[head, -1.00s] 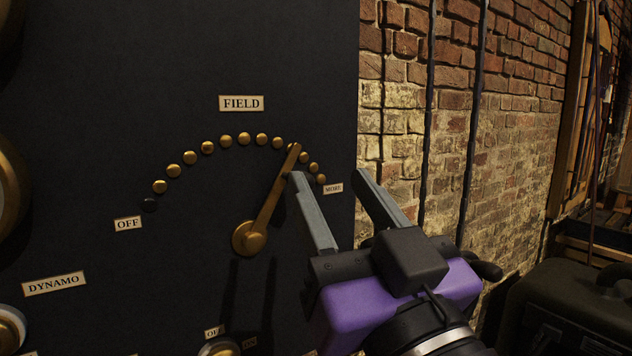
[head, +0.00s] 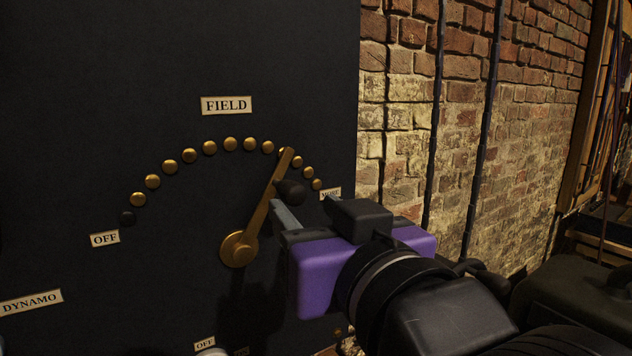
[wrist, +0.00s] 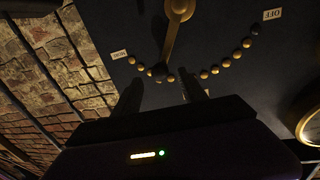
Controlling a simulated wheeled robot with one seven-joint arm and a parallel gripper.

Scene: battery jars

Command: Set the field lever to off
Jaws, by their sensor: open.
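The brass field lever (head: 259,216) is mounted on the dark panel under the FIELD label (head: 226,105). It points up and right, towards the MORE end of the arc of brass studs, and has a dark knob (head: 289,192) near its tip. The OFF label (head: 105,239) and a dark stud (head: 127,218) are at the arc's left end. My gripper (head: 305,205) is open, just right of the lever and below the knob; its far finger is mostly hidden. In the wrist view the lever (wrist: 172,40) and its knob (wrist: 159,72) lie beyond the two spread fingers (wrist: 162,95).
A DYNAMO label (head: 31,302) and another OFF label (head: 204,344) are lower on the panel. A brick wall (head: 460,130) with dark vertical pipes stands right of the panel. A dark case (head: 585,305) is at the lower right.

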